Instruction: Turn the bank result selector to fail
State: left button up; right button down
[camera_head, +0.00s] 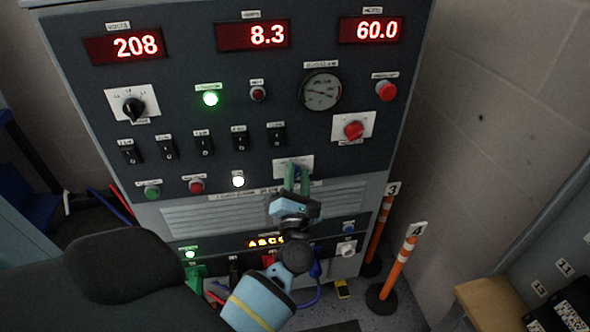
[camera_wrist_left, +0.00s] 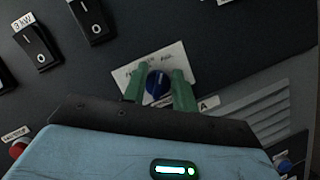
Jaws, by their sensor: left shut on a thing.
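The bank result selector is a blue knob (camera_wrist_left: 157,86) on a white label plate (camera_head: 280,162) low on the dark panel. In the left wrist view the plate (camera_wrist_left: 178,60) has printed words, too blurred to read fully, with one on each side of the knob. My left gripper (camera_head: 297,178) has its green fingers on both sides of the knob, shut on it; the fingers also show in the left wrist view (camera_wrist_left: 158,92). In the head view the fingers hide most of the knob. The knob's exact pointing direction cannot be told. My right gripper is not in view.
Above are black rocker switches (camera_head: 204,146), a red knob (camera_head: 354,130), a red button (camera_head: 387,91), a gauge (camera_head: 321,91) and red displays (camera_head: 252,35). Below are a vent grille (camera_head: 215,220) and cable sockets. Orange posts (camera_head: 400,266) stand at the right.

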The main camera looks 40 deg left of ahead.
pick_arm(q)
jog(key=shift+r+m+h+p, duration=0.1)
jog(key=shift+m+h+p, duration=0.3)
jog(key=shift+m+p, duration=0.45)
jog(key=shift+m, duration=0.45)
jog(key=o, duration=1)
jog(key=shift+c, duration=0.2)
jog(key=b+v, duration=0.1)
jog(key=v, duration=0.7)
